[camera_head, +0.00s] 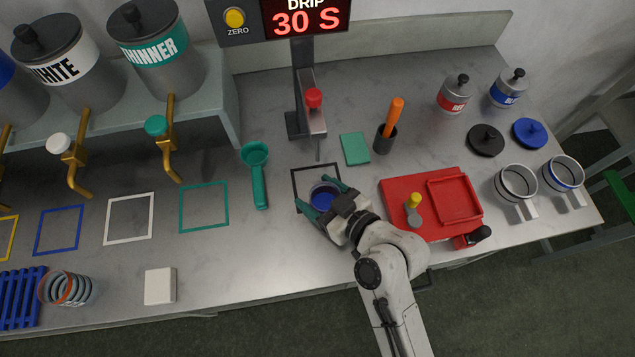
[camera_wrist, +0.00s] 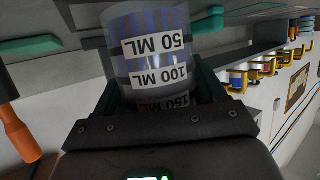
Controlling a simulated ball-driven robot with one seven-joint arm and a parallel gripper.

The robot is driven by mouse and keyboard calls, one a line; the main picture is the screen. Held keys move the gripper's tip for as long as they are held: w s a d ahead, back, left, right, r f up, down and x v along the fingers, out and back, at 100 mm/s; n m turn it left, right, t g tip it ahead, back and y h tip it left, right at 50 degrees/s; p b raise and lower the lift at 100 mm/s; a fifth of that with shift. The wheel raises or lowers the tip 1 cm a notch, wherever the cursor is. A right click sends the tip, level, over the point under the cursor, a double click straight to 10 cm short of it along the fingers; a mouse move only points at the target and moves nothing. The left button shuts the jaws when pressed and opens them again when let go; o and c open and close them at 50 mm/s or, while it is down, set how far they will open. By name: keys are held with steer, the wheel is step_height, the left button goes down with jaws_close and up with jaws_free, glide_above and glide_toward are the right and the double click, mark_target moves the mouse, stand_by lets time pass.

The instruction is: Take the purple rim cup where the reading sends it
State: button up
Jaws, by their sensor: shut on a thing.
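My gripper (camera_head: 325,198) is shut on a clear cup (camera_head: 323,193) with dark blue contents. The cup's rim looks bluish-purple. It is at the black outlined square (camera_head: 296,190) below the drip stand; I cannot tell whether it touches the counter. In the wrist view the cup (camera_wrist: 165,55) fills the space between the dark green fingers, with upside-down labels 50 ML, 100 ML and 150 ML. The display (camera_head: 305,20) reads DRIP 30 S. A red-topped valve (camera_head: 314,98) hangs from the stand behind the cup.
Teal (camera_head: 204,207), white (camera_head: 130,218) and blue (camera_head: 60,230) outlined squares lie to the left, below the thinner (camera_head: 165,65) and white (camera_head: 62,85) tanks. A teal ladle (camera_head: 258,180) lies left of my gripper. A red tray (camera_head: 400,205) stands right.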

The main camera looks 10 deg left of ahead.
mark_target(324, 210)
steer(key=shift+s+d, duration=0.3)
steer(key=shift+s, duration=0.65)
steer(key=shift+s+d, duration=0.25)
steer(key=shift+s, duration=0.7)
steer(key=shift+r, duration=0.2)
steer(key=shift+r+p, duration=2.05)
steer(key=shift+r, duration=0.35)
